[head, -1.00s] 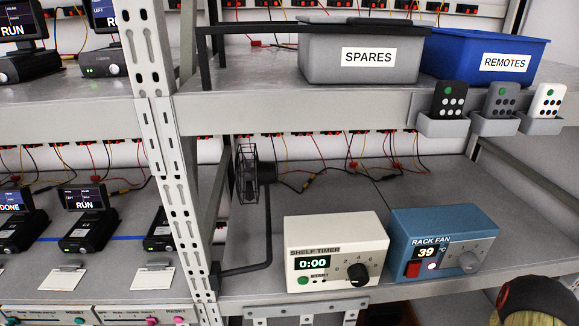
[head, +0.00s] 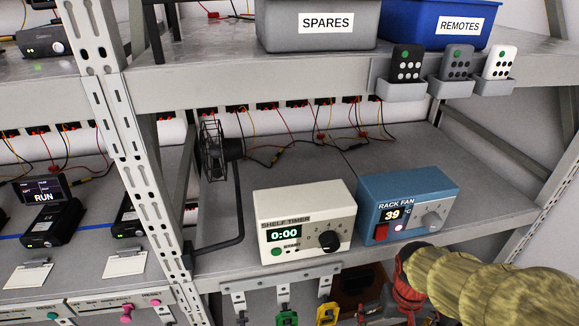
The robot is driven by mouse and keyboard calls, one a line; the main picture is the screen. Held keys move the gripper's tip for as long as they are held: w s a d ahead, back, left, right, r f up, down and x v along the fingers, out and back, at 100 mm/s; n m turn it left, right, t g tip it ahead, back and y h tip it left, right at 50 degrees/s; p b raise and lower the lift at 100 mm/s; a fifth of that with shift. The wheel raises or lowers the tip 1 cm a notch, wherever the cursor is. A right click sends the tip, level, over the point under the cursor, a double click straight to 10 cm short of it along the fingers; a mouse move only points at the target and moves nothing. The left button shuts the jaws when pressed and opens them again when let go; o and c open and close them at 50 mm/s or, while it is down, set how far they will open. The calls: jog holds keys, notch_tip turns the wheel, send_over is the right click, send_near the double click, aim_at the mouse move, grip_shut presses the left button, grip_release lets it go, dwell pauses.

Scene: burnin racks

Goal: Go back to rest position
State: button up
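My arm enters from the right in a yellow-green ribbed sleeve, in front of the lower right of the rack. Its red and dark end, with what looks like my gripper (head: 388,308), is low in the picture, below the blue rack fan box (head: 408,207). The fingers are small, partly hidden and cut by the bottom edge, so I cannot tell whether they are open or shut. I see nothing clearly held.
A cream shelf timer (head: 304,220) reading 0:00 stands left of the fan box, which reads 39. A black fan (head: 222,150) is behind. Grey SPARES (head: 290,38) and blue REMOTES (head: 400,22) bins sit above. Remotes stand in holders. Coloured tags (head: 287,317) hang below the shelf.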

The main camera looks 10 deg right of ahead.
jog(key=a+r+n+t, duration=0.1)
jog(key=a+r+t, duration=0.1)
jog(key=a+r, duration=0.4)
jog(key=a+r+n+t, duration=0.2)
jog(key=a+r, duration=0.3)
jog(key=r, duration=0.7)
jog(key=shift+a+t+y, duration=0.35)
jog(key=shift+t+y, duration=0.05)
jog(key=shift+t, duration=0.3)
